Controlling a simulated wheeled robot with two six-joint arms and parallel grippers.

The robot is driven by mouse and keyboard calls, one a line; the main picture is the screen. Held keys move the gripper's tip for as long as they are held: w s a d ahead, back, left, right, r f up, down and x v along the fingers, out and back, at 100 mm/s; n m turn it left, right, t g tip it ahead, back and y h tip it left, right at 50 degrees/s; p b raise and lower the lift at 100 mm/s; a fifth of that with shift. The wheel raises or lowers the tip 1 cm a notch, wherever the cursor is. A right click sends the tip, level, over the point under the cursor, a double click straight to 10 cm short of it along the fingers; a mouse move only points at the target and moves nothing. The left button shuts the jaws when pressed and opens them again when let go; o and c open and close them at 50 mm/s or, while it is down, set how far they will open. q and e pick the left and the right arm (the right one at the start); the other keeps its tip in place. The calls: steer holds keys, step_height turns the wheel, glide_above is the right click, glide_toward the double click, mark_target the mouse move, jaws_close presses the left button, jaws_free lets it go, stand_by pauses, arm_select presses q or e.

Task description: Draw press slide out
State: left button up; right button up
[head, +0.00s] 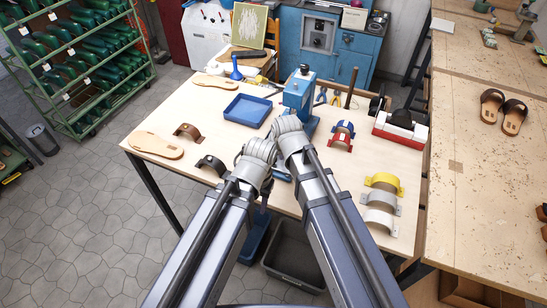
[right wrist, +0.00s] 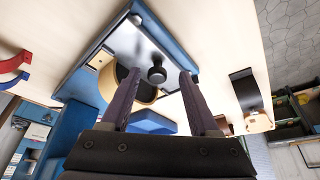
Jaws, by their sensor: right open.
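The blue press (head: 298,92) stands on the pale table, its lower part hidden behind my arms in the head view. In the right wrist view, the press's blue frame (right wrist: 88,78) surrounds a grey metal slide plate (right wrist: 150,38) with a black round knob (right wrist: 157,74). A tan curved piece (right wrist: 144,96) shows beside the knob, partly behind a finger. My right gripper (right wrist: 160,76) is open, its two dark fingers apart on either side of the knob; contact cannot be told. My left arm reaches to the table in front of the press, but its gripper fingers are hidden.
A blue tray (head: 247,110) lies left of the press. Sandal soles (head: 156,145) and curved straps (head: 188,131) lie at the left. Red and blue straps (head: 342,135), yellow and white straps (head: 384,182), and a red-white box (head: 400,130) are at the right.

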steer(key=p+v, duration=0.7)
steer(key=shift+s+r, duration=0.15)
steer(key=shift+r, duration=0.15)
steer(key=s+d+f+m+g+h, duration=0.15)
steer(key=s+d, duration=0.25)
steer(key=d, duration=0.4)
steer(key=s+d+m+g, duration=0.2)
steer(key=s+d+m, duration=0.1)
steer(key=d, duration=0.6)
steer(key=s+a+f+n+b, duration=0.1)
steer(key=s+a+f+b, duration=0.1)
steer(key=a, duration=0.1)
steer(key=s+a+f+n+h+b, duration=0.1)
steer(key=a+f+b, duration=0.1)
steer(key=a, duration=0.1)
steer(key=s+a+f+n+b, duration=0.1)
steer(key=s+a+f+b, duration=0.1)
steer(key=a, duration=0.2)
steer(key=shift+s+a+n+g, duration=0.15)
steer(key=shift+s+n+g, duration=0.1)
steer(key=shift+s+g, duration=0.1)
steer(key=shift+s+a+f+h, duration=0.15)
steer(key=shift+s+a+h, duration=0.1)
steer(key=shift+s+a, duration=0.15)
